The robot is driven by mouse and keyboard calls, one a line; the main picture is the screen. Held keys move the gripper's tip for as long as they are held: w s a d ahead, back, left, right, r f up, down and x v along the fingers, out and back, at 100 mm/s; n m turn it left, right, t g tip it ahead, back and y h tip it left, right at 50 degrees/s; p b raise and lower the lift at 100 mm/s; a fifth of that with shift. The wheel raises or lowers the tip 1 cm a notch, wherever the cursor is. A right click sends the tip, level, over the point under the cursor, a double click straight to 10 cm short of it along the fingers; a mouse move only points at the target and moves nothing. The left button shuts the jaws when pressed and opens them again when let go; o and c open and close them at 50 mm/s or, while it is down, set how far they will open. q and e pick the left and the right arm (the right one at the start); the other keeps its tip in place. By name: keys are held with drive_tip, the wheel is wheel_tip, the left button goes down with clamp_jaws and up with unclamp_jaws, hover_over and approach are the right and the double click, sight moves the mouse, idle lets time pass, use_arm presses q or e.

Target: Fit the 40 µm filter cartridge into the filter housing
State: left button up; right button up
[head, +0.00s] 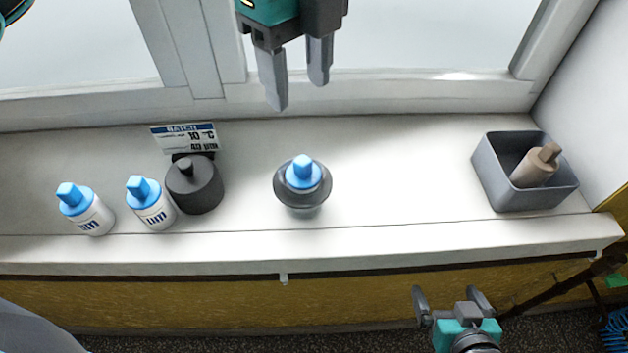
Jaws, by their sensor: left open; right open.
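A dark grey round filter housing (302,208) stands mid-sill. A blue-capped cartridge (303,172) sits upright inside its rim; its body and label are hidden. Two white cartridges with blue caps, a left one (87,212) and a right one (152,206), stand on the left of the sill. Their labels end in "µm", but I cannot read the numbers. My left gripper (298,97) is open and empty, above and behind the housing. My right gripper (450,297) is open and empty, in front of the sill's edge at lower right.
A dark grey knobbed lid (196,186) stands beside the right white cartridge, before a batch sign (186,137). A grey bin (520,198) at the right holds a tan cartridge (536,167). The sill is clear between housing and bin.

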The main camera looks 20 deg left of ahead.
sight(302, 161)
use_arm(q)
drive_tip(key=shift+n, duration=0.4)
wheel_tip(302, 161, down, 13)
drive_tip(key=shift+s+d+r+p, duration=0.1)
drive_tip(key=shift+s+r+p, duration=0.05)
drive_tip(key=shift+p, duration=0.15)
clamp_jaws()
idle(0.4)
